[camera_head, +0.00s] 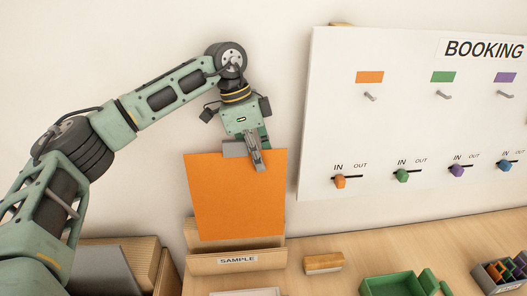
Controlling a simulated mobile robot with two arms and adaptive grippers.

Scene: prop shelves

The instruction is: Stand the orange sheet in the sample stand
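The orange sheet (236,200) is upright, slightly tilted, with its lower edge at the wooden sample stand (206,266), which bears the label SAMPLE. The sheet's bottom edge shows just above the stand's front lip; I cannot tell whether it rests in the stand. My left gripper (256,160) is at the sheet's top edge, right of its middle, with a finger in front of the sheet. It appears shut on the sheet. My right gripper is not in view.
A white BOOKING board (420,120) with pegs and coloured sliders is on the wall at right. On the wooden shelf are a wood-backed block (323,263), a green tray (392,286) and a grey box (490,284) of coloured items. Wooden holders (145,252) stand at lower left.

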